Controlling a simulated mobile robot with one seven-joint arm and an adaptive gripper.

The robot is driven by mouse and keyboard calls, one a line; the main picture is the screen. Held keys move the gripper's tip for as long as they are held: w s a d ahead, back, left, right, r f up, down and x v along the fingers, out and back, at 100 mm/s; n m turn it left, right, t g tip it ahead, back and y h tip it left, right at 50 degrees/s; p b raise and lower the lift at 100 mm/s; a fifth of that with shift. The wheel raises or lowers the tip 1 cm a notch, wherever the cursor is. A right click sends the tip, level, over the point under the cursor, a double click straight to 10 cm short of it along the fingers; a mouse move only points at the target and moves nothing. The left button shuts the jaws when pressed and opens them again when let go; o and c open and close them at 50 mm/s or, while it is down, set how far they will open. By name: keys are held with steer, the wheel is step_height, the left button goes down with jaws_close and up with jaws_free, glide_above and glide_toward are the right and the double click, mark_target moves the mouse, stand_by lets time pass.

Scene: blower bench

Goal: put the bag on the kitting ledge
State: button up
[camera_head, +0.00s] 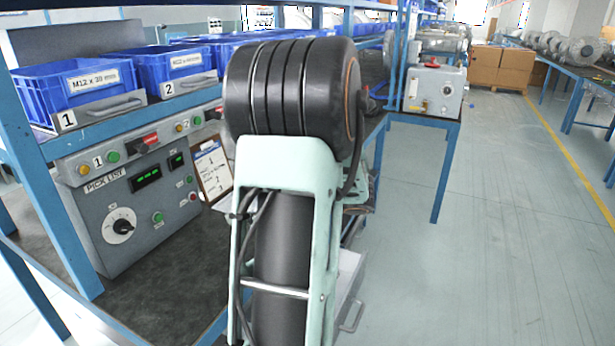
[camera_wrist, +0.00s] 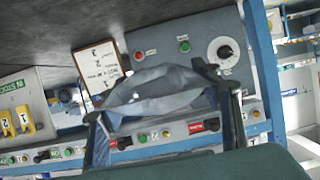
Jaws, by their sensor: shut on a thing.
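My gripper (camera_wrist: 158,112) shows in the wrist view with its two dark fingers on either side of a pale grey-blue bag (camera_wrist: 155,90). It is shut on the bag, which looks soft and crumpled and bulges between the fingers. In the head view my own arm hides the gripper and the bag. The kitting ledge is not labelled in either view, and I cannot tell which surface it is. A dark bench top (camera_head: 165,290) lies left of my arm.
The pick-list control box (camera_head: 140,205) stands on the bench, with a clipboard (camera_head: 212,170) beside it. Blue bins (camera_head: 75,85) sit on the shelf above. A blue post (camera_head: 60,150) rises at the left. A grey machine (camera_head: 435,90) stands behind; open floor (camera_head: 500,220) lies right.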

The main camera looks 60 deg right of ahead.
steer(key=shift+s+d+r, duration=0.1)
steer(key=shift+s+d, duration=0.15)
steer(key=shift+s, duration=0.05)
steer(key=b, duration=0.4)
glide_above(202, 264)
steer(key=s+d, duration=0.3)
steer(key=s, duration=0.1)
step_height(202, 264, down, 4)
steer(key=w+f, duration=0.1)
steer(key=w+a+f+b, duration=0.1)
steer(key=f, duration=0.1)
steer(key=w+a+f, duration=0.1)
steer(key=shift+f+b, duration=0.15)
steer(key=shift+b, duration=0.25)
steer(key=shift+w+a+f+b, duration=0.15)
steer(key=shift+f+b, duration=0.25)
steer(key=shift+f, duration=0.4)
steer(key=shift+w+a+f+b, duration=0.2)
steer(key=shift+f+b, duration=0.15)
steer(key=shift+f, duration=0.4)
steer(key=shift+w+a+f+b, duration=0.15)
steer(key=shift+f+b, duration=0.25)
steer(key=shift+f, duration=0.4)
steer(key=shift+f, duration=0.2)
steer(key=o, duration=1.7)
